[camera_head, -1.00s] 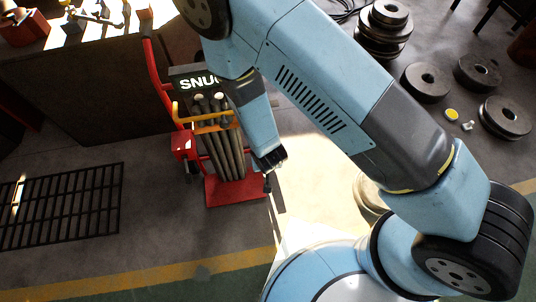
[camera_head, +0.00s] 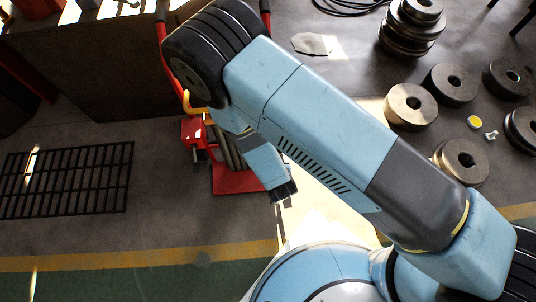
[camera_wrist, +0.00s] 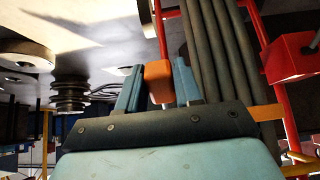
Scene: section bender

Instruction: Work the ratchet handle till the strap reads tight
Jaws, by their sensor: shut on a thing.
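My gripper (camera_wrist: 158,88) is shut on an orange block-like grip, which I take for the ratchet handle (camera_wrist: 158,72), with one blue finger on each side. In the head view my gripper (camera_head: 283,193) is low beside the cart's right side, and the handle cannot be made out there. A bundle of long dark bars (camera_wrist: 215,45) stands upright on the red cart (camera_head: 240,180). An orange-yellow band (camera_wrist: 264,112), perhaps the strap, shows beside the bars. The sign on the cart is hidden behind my arm, so its reading cannot be seen.
A red box (camera_head: 193,130) is fixed to the cart's left side. Heavy grey discs (camera_head: 410,105) lie and stack on the floor at right. A black floor grating (camera_head: 65,180) lies at left. A dark bench (camera_head: 90,75) stands behind it.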

